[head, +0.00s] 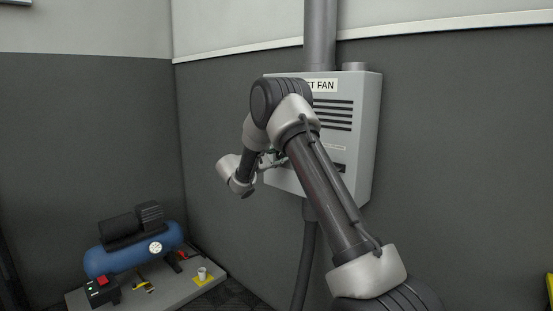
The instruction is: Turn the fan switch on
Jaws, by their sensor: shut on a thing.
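The fan box (365,125) is a grey wall cabinet with a partly covered label ending in "FAN", dark louvre slots and a smaller dark slot lower down. My arm crosses in front of it and hides much of its left and middle front. My gripper (274,161) is small in view, at the lower left front of the box, pointing right. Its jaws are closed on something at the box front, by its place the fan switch. The switch itself is hidden or too small to make out, so its position cannot be read.
A thick duct (320,35) rises from the box, and a dark hose (304,260) runs down below it. A blue compressor (135,247) stands at the lower left on a grey slab (180,294) with a cup (202,273) and a black box with a red switch (102,290).

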